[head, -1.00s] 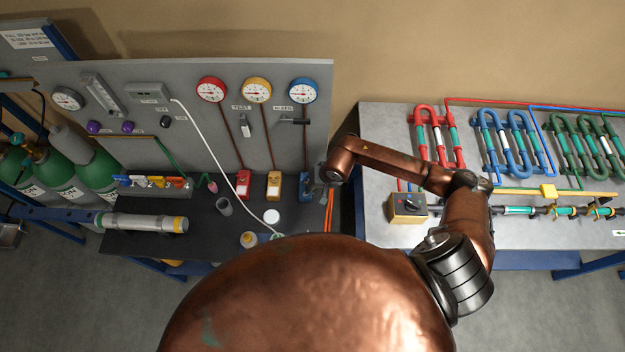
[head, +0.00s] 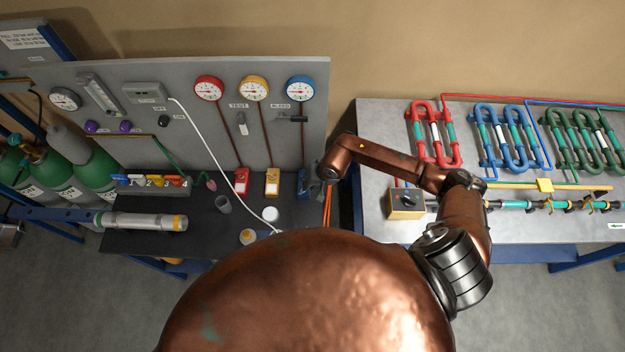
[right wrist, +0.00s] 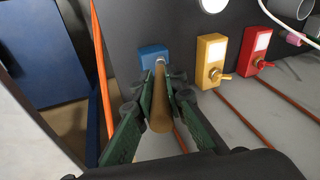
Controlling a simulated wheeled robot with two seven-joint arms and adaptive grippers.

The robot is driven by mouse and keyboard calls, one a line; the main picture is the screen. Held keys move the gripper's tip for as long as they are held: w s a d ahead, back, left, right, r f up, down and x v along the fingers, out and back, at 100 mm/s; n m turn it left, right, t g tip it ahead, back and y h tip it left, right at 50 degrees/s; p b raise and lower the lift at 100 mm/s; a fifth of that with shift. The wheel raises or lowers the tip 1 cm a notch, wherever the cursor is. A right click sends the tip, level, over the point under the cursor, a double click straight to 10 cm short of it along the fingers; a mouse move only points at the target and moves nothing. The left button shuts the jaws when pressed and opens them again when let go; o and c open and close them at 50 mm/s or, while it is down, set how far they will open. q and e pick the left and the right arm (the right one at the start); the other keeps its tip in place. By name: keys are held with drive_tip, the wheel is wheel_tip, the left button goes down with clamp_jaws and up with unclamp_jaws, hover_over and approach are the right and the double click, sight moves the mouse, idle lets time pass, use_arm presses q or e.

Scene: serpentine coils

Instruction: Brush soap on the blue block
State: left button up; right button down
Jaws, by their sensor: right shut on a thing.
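The blue block (head: 303,181) is at the right end of the row of blocks on the dark bench, below the blue-rimmed gauge. It also shows in the right wrist view (right wrist: 152,54). My right gripper (head: 318,186) is beside it, partly hidden by my own arm in the head view. In the right wrist view its dark green fingers (right wrist: 161,90) are shut on a brown rod-like handle (right wrist: 160,112), apparently the brush. The handle's far end lies at the block's face; contact and bristles cannot be made out. My left gripper is not in view.
A yellow block (head: 272,182) and a red block (head: 242,180) stand left of the blue one. A white-topped pot (head: 271,214), a yellowish jar (head: 248,237) and a grey cup (head: 223,204) stand in front. Orange hoses (head: 327,207) hang at the bench's right edge.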

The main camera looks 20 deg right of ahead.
wheel_tip(320, 180, up, 2)
drive_tip(key=shift+s+r+p, duration=0.1)
drive_tip(key=shift+s+p, duration=0.05)
drive_tip(key=shift+p, duration=0.25)
drive_tip(key=shift+r, duration=0.35)
wheel_tip(320, 180, up, 2)
drive_tip(key=shift+d+r+p, duration=0.1)
drive_tip(key=shift+d+p, duration=0.05)
drive_tip(key=shift+p, duration=0.4)
drive_tip(key=shift+r, duration=0.4)
drive_tip(key=shift+r+p, duration=0.3)
drive_tip(key=shift+r, duration=0.65)
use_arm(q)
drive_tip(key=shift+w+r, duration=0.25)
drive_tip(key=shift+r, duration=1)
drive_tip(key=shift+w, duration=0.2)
